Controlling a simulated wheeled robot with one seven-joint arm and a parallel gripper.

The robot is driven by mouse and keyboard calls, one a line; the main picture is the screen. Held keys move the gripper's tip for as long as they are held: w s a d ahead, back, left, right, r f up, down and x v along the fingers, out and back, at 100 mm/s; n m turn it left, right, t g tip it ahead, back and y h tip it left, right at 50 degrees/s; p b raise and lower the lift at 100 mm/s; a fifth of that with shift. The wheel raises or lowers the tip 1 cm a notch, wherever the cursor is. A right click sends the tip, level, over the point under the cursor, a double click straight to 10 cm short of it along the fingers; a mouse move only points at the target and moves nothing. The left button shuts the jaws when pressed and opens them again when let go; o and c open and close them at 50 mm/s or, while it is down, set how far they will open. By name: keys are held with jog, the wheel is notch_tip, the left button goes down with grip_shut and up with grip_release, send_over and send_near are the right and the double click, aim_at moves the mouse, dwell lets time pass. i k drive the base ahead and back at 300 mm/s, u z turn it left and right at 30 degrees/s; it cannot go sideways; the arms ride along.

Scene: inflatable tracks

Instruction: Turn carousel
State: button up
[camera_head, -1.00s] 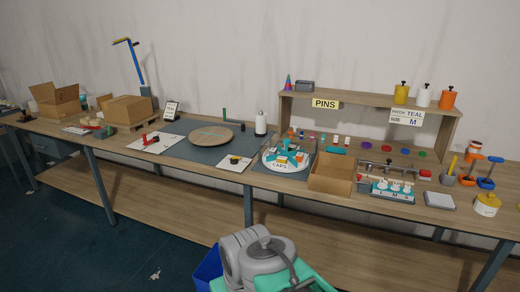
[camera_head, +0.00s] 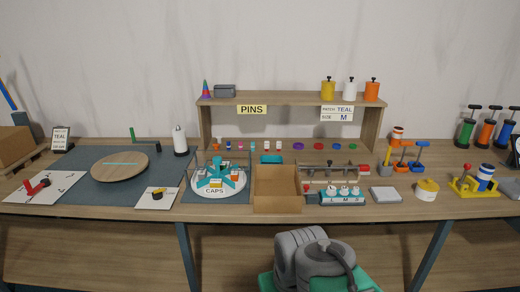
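The carousel (camera_head: 231,185) is a round white tray with a teal divider (camera_head: 214,174) on top and the label CAPS on its front. It stands on a dark mat on the bench, left of the open cardboard box. Small orange and white items sit in its compartments. My folded arm shows at the bottom of the view, below the bench edge and apart from the carousel. My gripper's fingers cannot be seen.
The open cardboard box (camera_head: 277,190) stands right of the carousel. A wooden shelf (camera_head: 291,102) with a PINS label rises behind. A round wooden board (camera_head: 119,167) lies at left. A rack marked L, M, S (camera_head: 342,198) and pumps are at right. The bench front (camera_head: 230,212) is clear.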

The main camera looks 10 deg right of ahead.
aim_at(229, 188)
jog(key=z, duration=0.15)
jog(key=i, duration=1.05)
jog(key=u, duration=0.4)
